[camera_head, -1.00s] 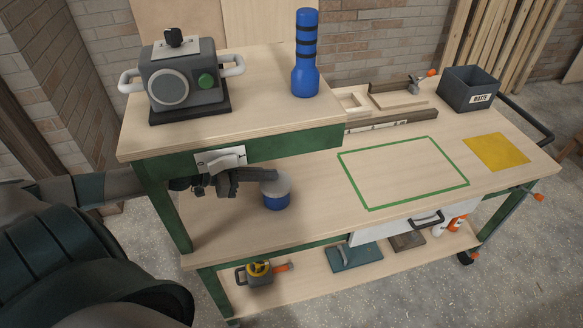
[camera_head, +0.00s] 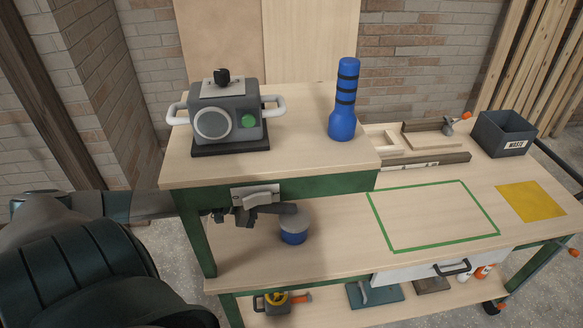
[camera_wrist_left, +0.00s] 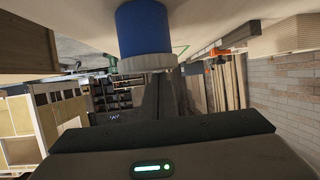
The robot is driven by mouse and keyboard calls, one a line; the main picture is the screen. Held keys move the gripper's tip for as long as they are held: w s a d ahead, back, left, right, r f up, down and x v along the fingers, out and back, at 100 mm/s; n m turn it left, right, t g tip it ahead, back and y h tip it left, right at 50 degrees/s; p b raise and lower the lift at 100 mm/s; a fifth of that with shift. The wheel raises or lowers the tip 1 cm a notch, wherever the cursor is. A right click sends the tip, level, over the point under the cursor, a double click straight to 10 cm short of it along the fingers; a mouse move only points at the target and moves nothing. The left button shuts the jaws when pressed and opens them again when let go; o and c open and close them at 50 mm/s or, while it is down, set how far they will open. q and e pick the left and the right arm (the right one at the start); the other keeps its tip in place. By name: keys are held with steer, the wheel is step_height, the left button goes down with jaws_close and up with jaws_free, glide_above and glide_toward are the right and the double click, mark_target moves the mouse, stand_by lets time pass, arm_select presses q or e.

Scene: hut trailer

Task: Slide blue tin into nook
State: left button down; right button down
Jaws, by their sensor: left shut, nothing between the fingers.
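The blue tin (camera_head: 293,238) with a pale grey lid stands upright on the lower worktop, near the front edge of the raised shelf (camera_head: 330,183). The shaded space below that shelf (camera_head: 245,235) is the nook-like gap, open at the front. My left gripper (camera_head: 291,209) reaches in from the left below the green apron. It is shut and empty, with its fingertips right at the tin's lid; I cannot tell whether they touch. In the left wrist view the picture is inverted. The tin (camera_wrist_left: 144,28) hangs from the top there, close to the dark fingers (camera_wrist_left: 160,98). My right gripper is out of view.
The green shelf leg (camera_head: 197,235) stands left of the tin, and a latch (camera_head: 255,195) sits on the apron. A grey device (camera_head: 226,120) and a blue bottle (camera_head: 343,105) stand on the shelf. The green taped area (camera_head: 432,215) at right is clear.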

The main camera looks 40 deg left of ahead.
arm_select(q)
steer(key=shift+w+d+r, duration=0.1)
steer(key=shift+r, duration=0.15)
steer(key=shift+r+p, duration=0.2)
steer(key=shift+p, duration=0.3)
steer(key=shift+s+a+f, duration=0.1)
steer(key=shift+s+a, duration=0.15)
steer(key=shift+s, duration=0.2)
steer(key=s+a+b, duration=0.1)
steer(key=s+a, duration=0.6)
steer(key=s, duration=0.1)
steer(key=shift+s+b, duration=0.35)
stand_by(0.4)
